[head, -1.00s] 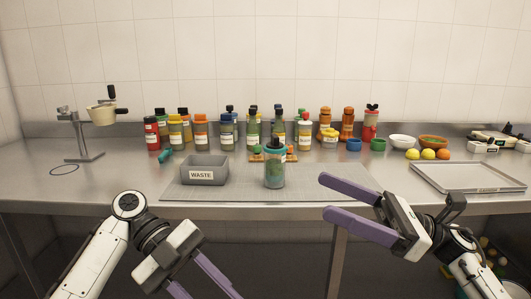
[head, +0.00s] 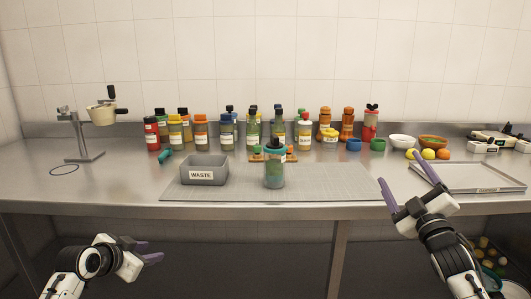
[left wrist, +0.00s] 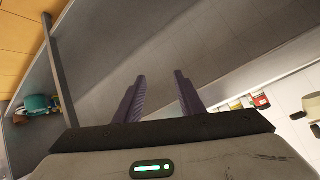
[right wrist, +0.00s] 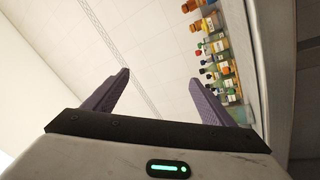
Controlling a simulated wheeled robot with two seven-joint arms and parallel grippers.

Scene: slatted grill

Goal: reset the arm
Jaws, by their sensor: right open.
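My left gripper (head: 150,252) is low in front of the table at the left, below the table edge. In the left wrist view its two purple fingers (left wrist: 160,90) stand apart with nothing between them, so it is open. My right gripper (head: 402,195) is at the table's front edge on the right, fingers pointing up and away. In the right wrist view its purple fingers (right wrist: 162,90) are spread wide and empty.
A steel table (head: 115,185) holds a grey waste bin (head: 205,172), a teal-lidded jar (head: 274,168) on a grey mat (head: 330,185), and a metal tray (head: 475,177) at right. Several bottles line the back. The right gripper's fingers appear close to the tray's left side.

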